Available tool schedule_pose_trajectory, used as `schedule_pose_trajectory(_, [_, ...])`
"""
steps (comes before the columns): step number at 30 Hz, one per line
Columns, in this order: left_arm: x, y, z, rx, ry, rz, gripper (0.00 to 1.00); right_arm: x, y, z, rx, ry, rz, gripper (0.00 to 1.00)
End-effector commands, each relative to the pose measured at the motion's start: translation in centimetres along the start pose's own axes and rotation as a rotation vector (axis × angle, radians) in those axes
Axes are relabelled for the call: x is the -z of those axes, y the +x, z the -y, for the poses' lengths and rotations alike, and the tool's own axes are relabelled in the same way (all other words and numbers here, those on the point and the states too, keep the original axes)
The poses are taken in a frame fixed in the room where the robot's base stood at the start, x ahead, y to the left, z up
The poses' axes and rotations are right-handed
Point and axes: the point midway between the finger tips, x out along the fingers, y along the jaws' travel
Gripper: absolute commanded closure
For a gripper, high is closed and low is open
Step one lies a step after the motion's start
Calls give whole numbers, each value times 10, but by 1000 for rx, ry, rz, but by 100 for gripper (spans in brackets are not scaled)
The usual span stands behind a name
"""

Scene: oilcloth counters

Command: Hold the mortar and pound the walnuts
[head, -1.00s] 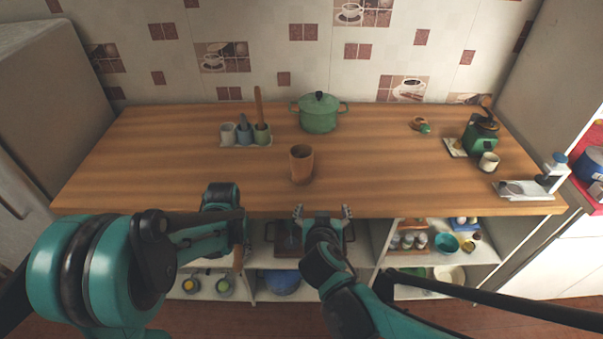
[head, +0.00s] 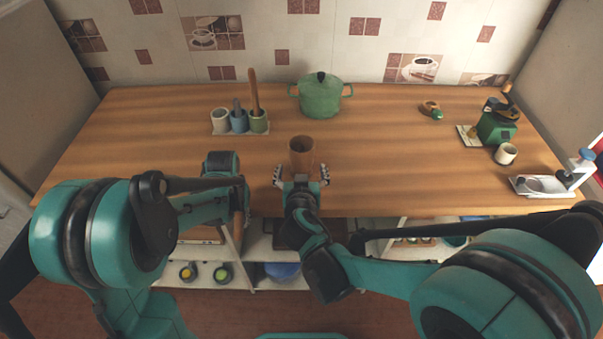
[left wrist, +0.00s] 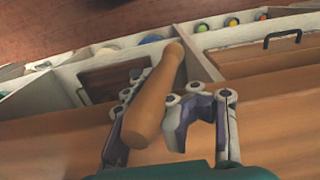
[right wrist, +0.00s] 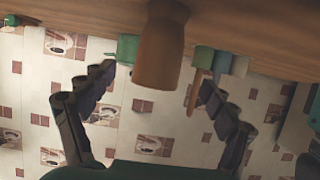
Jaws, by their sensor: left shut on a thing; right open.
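The mortar (head: 301,153), a brown wooden cup, stands upright near the counter's front edge. It also shows in the right wrist view (right wrist: 160,50), upside down there. My right gripper (head: 301,176) is open just in front of the mortar, fingers spread to its two sides; I see no contact. My left gripper (left wrist: 165,105) is shut on a wooden pestle (left wrist: 158,95), which slants between its fingers in front of the counter. In the head view the left arm mostly hides the pestle. No walnuts can be made out; the mortar's inside is dark.
A rack with several cups (head: 220,121) and a tall wooden stick stands behind left. A green pot (head: 320,97) is at the back. A green grinder (head: 497,127), a pale cup (head: 506,154) and a metal stand (head: 575,175) are on the right. Counter around the mortar is clear.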

Motion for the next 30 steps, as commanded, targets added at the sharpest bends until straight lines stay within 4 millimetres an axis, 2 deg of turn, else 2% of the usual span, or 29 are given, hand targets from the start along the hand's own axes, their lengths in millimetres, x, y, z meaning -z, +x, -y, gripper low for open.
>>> schedule_pose_trajectory(1, [0,6,0,0,0,0,100,-2,12,-1,-4,2,0,14])
schedule_pose_trajectory(6, [0,16,0,0,0,0,100,-3,47,-1,-3,2,0,14])
schedule_pose_trajectory(12, [0,24,0,0,0,0,100,-2,79,-1,-2,2,1,14])
schedule_pose_trajectory(18, [0,27,0,0,0,0,100,-1,94,0,-1,0,0,14])
schedule_pose_trajectory(27, [0,27,0,0,0,0,100,0,96,-1,0,0,0,14])
schedule_pose_trajectory(29, [0,27,0,0,0,0,100,0,96,-1,-1,0,0,27])
schedule_pose_trajectory(30, [0,27,0,0,0,0,100,0,96,-1,-1,0,0,37])
